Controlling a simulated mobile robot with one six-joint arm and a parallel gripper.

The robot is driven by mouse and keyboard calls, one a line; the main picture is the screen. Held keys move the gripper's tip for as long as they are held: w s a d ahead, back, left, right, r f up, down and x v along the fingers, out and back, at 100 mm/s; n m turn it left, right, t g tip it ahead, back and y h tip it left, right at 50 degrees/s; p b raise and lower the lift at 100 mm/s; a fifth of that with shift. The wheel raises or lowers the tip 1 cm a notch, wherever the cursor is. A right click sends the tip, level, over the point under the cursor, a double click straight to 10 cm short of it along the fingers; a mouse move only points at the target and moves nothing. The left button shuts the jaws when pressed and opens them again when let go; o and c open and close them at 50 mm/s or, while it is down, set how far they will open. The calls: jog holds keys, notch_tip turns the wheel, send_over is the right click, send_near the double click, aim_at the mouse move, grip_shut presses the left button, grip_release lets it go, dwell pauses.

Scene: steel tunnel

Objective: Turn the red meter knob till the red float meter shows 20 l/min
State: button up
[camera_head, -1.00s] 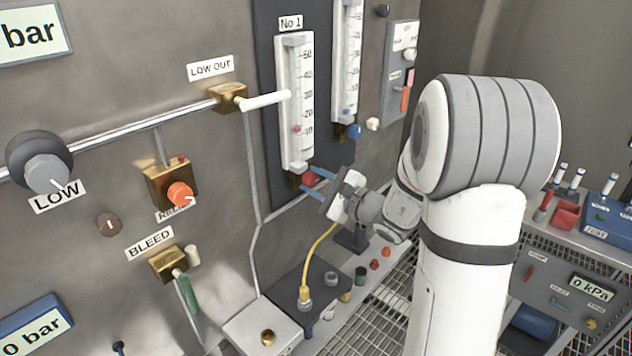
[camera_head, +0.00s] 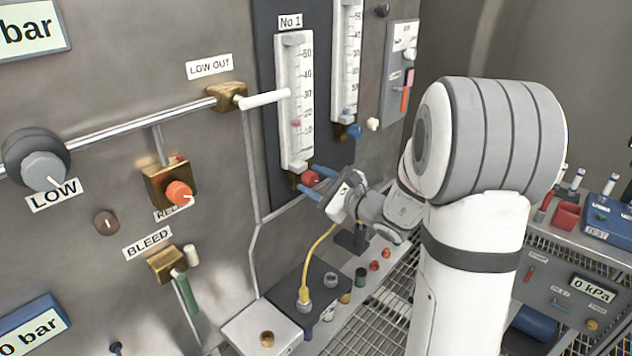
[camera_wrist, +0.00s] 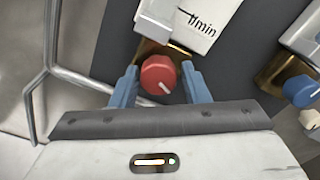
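The red meter knob (camera_head: 308,178) sits at the foot of the No 1 float meter (camera_head: 294,100). The meter's red float (camera_head: 296,123) stands between the 10 and 20 marks, around 15. My gripper (camera_head: 314,182) is at the knob with its blue fingers on either side of it. In the wrist view the red knob (camera_wrist: 158,75) lies between the fingertips (camera_wrist: 160,80), with a small gap showing on each side. The knob's white line points to the lower right. The gripper looks open around the knob.
A second meter (camera_head: 346,60) with a blue knob (camera_head: 354,131) stands to the right. A white-handled LOW OUT valve (camera_head: 262,99) is to the left. A dark box with a yellow cable (camera_head: 318,246) sits below my gripper.

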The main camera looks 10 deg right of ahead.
jog(key=shift+o, duration=1.4)
jog(key=shift+s, duration=0.1)
jog(key=b+v, duration=0.1)
jog(key=v, duration=0.6)
jog(key=shift+s+d+b, duration=0.2)
jog(key=shift+d+b, duration=0.05)
jog(key=shift+b, duration=0.1)
jog(key=s+a+f+n+g, duration=0.4)
jog(key=s+a+n+g, duration=0.75)
jog(key=s, duration=0.25)
jog(key=s+d+f+n+h, duration=0.2)
jog(key=s+d+n+h, duration=0.5)
jog(key=n+h, duration=0.3)
jog(key=shift+s+d+n+h, duration=0.2)
jog(key=shift+s+n+h, duration=0.1)
jog(key=shift+s+n, duration=0.35)
